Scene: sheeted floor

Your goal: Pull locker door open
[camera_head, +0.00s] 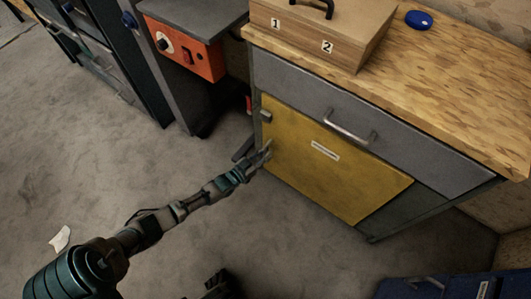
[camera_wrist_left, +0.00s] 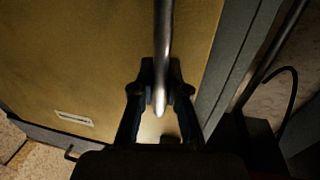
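The yellow locker door (camera_head: 330,175) is on the low front of a grey cabinet under a wooden top. It looks flush with the frame; a small gap cannot be ruled out. A white label shows on it. My left gripper (camera_head: 264,150) is at the door's left edge. In the left wrist view, a metal handle bar (camera_wrist_left: 163,45) runs between the fingers of my left gripper (camera_wrist_left: 161,90), which appear closed against both its sides. The yellow door fills that view's left part (camera_wrist_left: 70,60). A dark part at the bottom of the head view, probably my right gripper (camera_head: 220,284), is mostly cut off.
A grey drawer (camera_head: 400,130) with a bar handle is above the door. A wooden box (camera_head: 320,32) and a blue round object (camera_head: 418,19) sit on the top. An orange control box (camera_head: 185,52) is to the left. A blue case (camera_head: 450,287) lies bottom right. Floor ahead is mostly clear.

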